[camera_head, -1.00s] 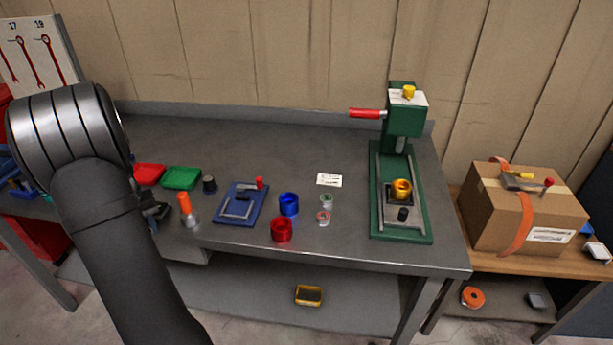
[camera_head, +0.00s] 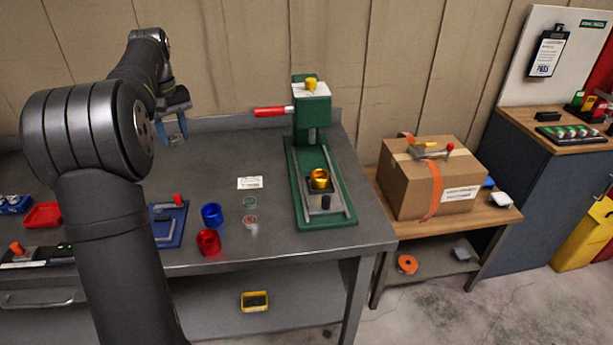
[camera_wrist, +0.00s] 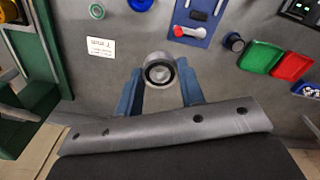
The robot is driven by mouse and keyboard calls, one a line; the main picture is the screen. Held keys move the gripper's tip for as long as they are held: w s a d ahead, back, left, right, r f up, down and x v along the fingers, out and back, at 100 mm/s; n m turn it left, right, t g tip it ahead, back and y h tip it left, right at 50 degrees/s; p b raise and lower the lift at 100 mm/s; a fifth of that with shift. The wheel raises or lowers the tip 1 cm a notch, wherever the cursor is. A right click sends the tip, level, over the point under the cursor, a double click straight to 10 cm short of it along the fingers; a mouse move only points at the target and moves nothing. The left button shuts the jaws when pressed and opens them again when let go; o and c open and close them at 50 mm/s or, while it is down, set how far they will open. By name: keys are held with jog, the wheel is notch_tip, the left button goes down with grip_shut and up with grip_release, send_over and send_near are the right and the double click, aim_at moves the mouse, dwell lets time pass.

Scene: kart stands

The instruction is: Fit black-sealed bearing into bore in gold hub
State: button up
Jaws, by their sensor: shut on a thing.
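My gripper (camera_wrist: 160,88) has blue fingers shut on the black-sealed bearing (camera_wrist: 159,71), a silver ring with a black face, held above the bench. In the head view my gripper (camera_head: 175,132) hangs over the back of the bench, left of the press; the bearing cannot be made out there. The gold hub (camera_head: 320,174) sits upright on the base of the green press (camera_head: 322,216), under its ram, well to the right of my gripper. Its bore opening faces up.
Blue (camera_head: 212,217) and red (camera_head: 208,243) hubs stand on the bench, beside two small rings, green (camera_head: 250,202) and red (camera_head: 250,222). A white card (camera_head: 249,183) lies behind them. A black cylinder (camera_head: 326,202) stands before the gold hub. The press has a red handle (camera_head: 270,112).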

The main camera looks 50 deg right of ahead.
jog(key=s+d+r+m, duration=0.2)
jog(key=s+d+r, duration=1.05)
jog(key=s, duration=0.35)
jog(key=s+d+f+m, duration=0.1)
jog(key=s+d+f, duration=0.6)
jog(key=s+f, duration=0.25)
jog(key=s+d+f+m, duration=0.1)
jog(key=s+d+f, duration=0.6)
jog(key=s+f, duration=0.25)
send_over(320, 176)
notch_tip(320, 176, down, 6)
jog(key=shift+r, duration=0.1)
jog(key=shift+f, duration=2.05)
jog(key=shift+f, duration=0.1)
